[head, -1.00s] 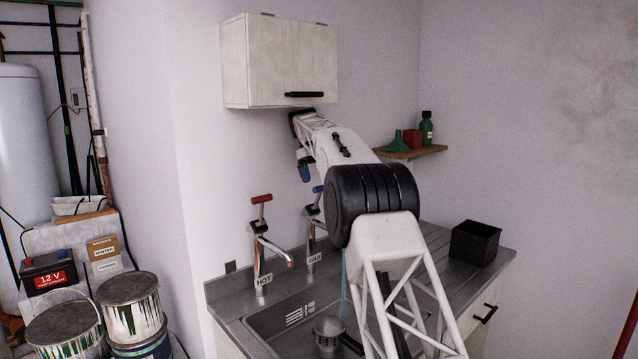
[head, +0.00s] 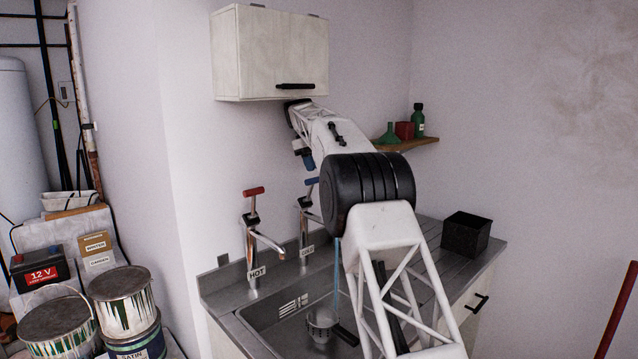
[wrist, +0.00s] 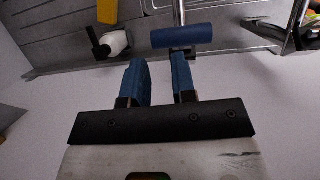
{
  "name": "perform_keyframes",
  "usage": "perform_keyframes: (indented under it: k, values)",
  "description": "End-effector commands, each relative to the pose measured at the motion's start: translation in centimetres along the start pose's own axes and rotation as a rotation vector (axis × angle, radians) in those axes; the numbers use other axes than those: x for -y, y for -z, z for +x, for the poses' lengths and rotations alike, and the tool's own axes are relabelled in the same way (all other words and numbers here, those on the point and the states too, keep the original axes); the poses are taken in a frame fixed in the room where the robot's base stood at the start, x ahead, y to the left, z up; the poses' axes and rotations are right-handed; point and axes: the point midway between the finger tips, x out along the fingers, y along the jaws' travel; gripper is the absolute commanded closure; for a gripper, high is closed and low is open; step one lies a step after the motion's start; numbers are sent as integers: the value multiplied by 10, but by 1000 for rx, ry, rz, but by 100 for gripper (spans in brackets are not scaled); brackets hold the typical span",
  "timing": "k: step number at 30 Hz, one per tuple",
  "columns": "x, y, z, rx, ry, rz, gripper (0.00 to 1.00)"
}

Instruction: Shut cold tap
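The cold tap (head: 305,222) stands at the back of the sink, with a blue T-shaped handle (head: 312,181) on top. Its label is partly legible, and my arm hides its spout end. A pale blue stream of water (head: 337,270) shows beside my arm, falling into the sink. My gripper (head: 308,162) is just above the blue handle, pointing down. In the wrist view its two blue fingers (wrist: 158,62) are apart with nothing between them. The blue handle (wrist: 182,36) lies just beyond the fingertips, offset toward the right finger.
The hot tap (head: 252,238), with a red handle (head: 254,190), stands left of the cold tap. A wall cabinet (head: 270,55) hangs above. A strainer-like cup (head: 322,322) is in the sink (head: 265,318). A black box (head: 466,235) stands on the drainer.

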Motion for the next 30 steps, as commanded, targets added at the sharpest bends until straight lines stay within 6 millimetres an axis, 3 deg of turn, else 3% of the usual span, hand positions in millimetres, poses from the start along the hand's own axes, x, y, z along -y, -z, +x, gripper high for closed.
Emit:
perform_keyframes:
  k: [1, 5, 17, 30]
  values:
    - [-7, -3, 1, -18, -17, 5, 83]
    - [-26, -7, 7, -73, -74, 16, 100]
    - [-81, -12, 30, -250, -283, 7, 100]
    - [-136, -18, 58, -488, -616, -112, 100]
